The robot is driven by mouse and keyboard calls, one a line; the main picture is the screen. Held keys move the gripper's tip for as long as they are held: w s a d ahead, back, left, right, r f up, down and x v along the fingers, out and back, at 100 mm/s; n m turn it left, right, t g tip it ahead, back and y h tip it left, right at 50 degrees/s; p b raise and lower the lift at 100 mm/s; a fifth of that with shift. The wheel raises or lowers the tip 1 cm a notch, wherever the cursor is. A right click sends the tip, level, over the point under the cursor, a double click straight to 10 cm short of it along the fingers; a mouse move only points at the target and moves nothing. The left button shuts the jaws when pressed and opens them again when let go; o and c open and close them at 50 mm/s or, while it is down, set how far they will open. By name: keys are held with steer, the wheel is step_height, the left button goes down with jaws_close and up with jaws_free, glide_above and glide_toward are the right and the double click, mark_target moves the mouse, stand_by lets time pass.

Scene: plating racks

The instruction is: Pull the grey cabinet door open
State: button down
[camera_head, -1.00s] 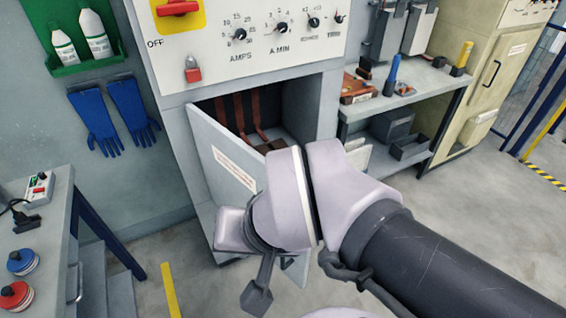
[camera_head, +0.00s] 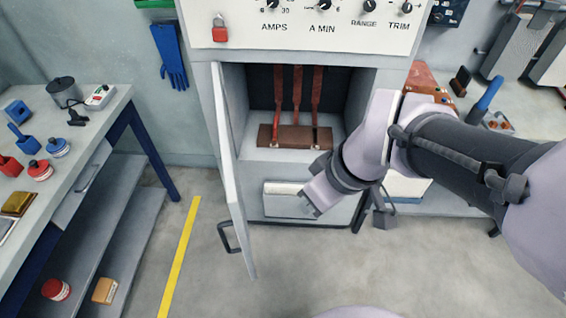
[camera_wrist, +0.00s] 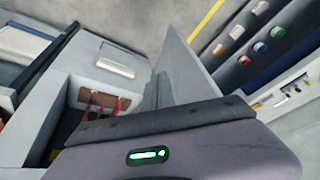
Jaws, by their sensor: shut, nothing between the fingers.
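The grey cabinet door (camera_head: 233,190) stands wide open, hinged at the left of the opening and swung out toward me. Its dark handle (camera_head: 229,238) is on the outer face, low near the free edge. In the wrist view the door (camera_wrist: 178,68) shows as a narrow upright panel. The grey cabinet (camera_head: 220,84) shows its inside. My gripper (camera_head: 309,206) is shut and empty, right of the door and in front of the opening's lower part. It is apart from the handle. The fingertips are hard to make out.
Inside are red-brown bars (camera_head: 297,90) on a brown block (camera_head: 288,137). A workbench (camera_head: 98,130) with pots and tools stands left, a bench with a blue-handled tool (camera_head: 484,97) right. The floor (camera_head: 205,270) by the yellow line is clear.

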steer(key=w+a+f+n+g+b, duration=0.1)
steer(key=a+f+n+b, duration=0.1)
steer(key=a+f+n, duration=0.4)
steer(key=w+a+f+n+g+y+b, duration=0.1)
steer(key=a+f+n, duration=0.5)
steer(key=f, duration=0.7)
steer(key=shift+g+b, duration=0.7)
steer(key=shift+b, duration=0.15)
steer(key=shift+w, duration=0.1)
